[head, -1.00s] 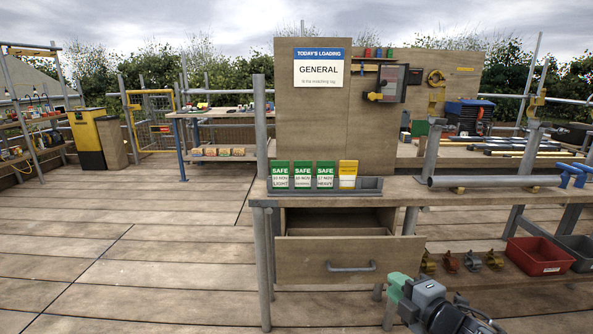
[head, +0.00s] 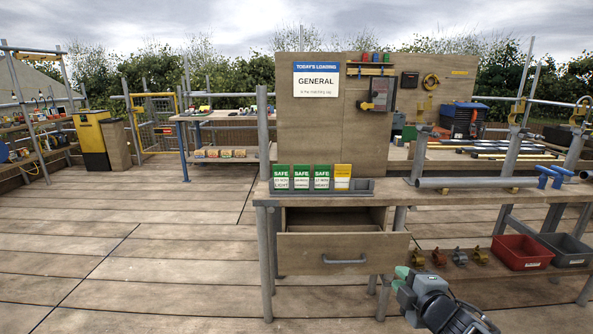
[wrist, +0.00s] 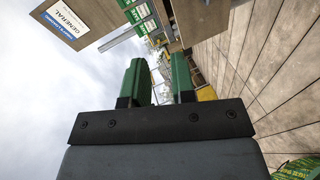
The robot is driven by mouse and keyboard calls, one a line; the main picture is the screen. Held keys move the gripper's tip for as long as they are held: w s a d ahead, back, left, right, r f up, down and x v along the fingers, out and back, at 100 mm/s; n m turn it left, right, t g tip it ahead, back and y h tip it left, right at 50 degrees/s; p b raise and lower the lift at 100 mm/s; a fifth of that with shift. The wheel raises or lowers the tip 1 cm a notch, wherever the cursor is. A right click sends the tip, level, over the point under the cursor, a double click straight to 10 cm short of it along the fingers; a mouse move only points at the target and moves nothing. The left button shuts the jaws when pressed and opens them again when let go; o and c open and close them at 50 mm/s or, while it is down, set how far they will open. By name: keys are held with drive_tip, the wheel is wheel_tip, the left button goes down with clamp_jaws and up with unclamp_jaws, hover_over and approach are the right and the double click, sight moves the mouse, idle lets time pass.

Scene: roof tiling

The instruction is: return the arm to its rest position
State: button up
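My gripper (head: 400,278) shows at the lower right of the head view, low in front of the workbench and just right of the drawer front. Its two green fingers stand apart in the wrist view (wrist: 159,82), with nothing held between them. My forearm runs from it to the bottom edge of the head view. The wooden drawer (head: 306,254) under the bench is pulled out, and the part of its inside that shows looks empty. The gripper looks clear of the drawer handle (head: 345,261).
Green SAFE tags (head: 302,178) and a yellow tag (head: 342,177) stand in a grey rack on the bench (head: 455,196). A GENERAL sign (head: 317,80) hangs above. Clamps, a red bin (head: 522,252) and a grey bin (head: 567,249) sit on the lower shelf. Floorboards at left are clear.

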drive_tip(key=s+d+r+m+g+h+p, duration=0.1)
drive_tip(key=s+r+m+g+h+p, duration=0.15)
drive_tip(key=r+m+p, duration=0.45)
drive_tip(key=s+r+m+g+h+p, duration=0.1)
drive_tip(key=r+m+g+h+p, duration=0.15)
drive_tip(key=r+m+p, duration=0.45)
drive_tip(key=s+a+r+m+g+y+p, duration=0.2)
drive_tip(key=s+a+r+g+p, duration=0.4)
drive_tip(key=p, duration=0.5)
drive_tip(key=s+a+r+m, duration=0.1)
drive_tip(key=s+a, duration=0.1)
drive_tip(key=s, duration=0.1)
drive_tip(key=shift+s+a+m+g+y+p, duration=0.2)
drive_tip(key=shift+s+m+g+y+p, duration=0.1)
drive_tip(key=shift+s+p, duration=0.1)
